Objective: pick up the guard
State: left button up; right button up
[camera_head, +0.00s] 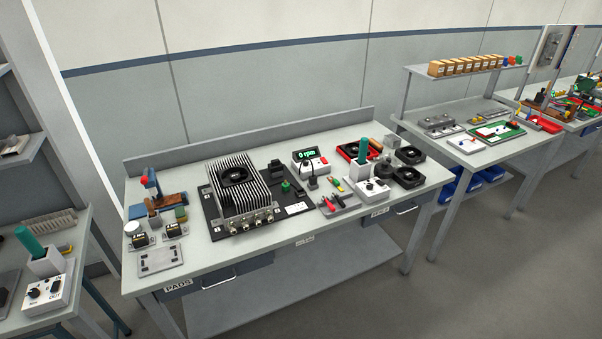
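I cannot tell for sure which thing is the guard. A black round fan (236,174) sits on top of the silver finned heat sink (229,196) on the middle workbench. Black square fans lie at the bench's right end, one at the back (410,155) and one in front of it (407,177). A red tray (343,149) with a dark round part in it stands at the back right. Neither of my grippers is in view.
The workbench (222,256) also bears a meter with a green display (311,162), a white box with a green-handled tool (361,168) and small boxes at left. Other benches stand left (25,315) and right (450,148). The floor in front (480,290) is clear.

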aim_at(389, 159)
jog(key=l+u, duration=0.1)
jog(key=u, duration=0.25)
jog(key=i+l+u, duration=0.15)
jog(key=u, duration=0.15)
jog(key=i+l+u, duration=0.25)
jog(key=l, duration=0.45)
jog(key=l+u, duration=0.25)
jog(key=l, duration=0.45)
jog(key=i+l+u, duration=0.2)
jog(key=l, duration=0.5)
jog(key=k, duration=0.1)
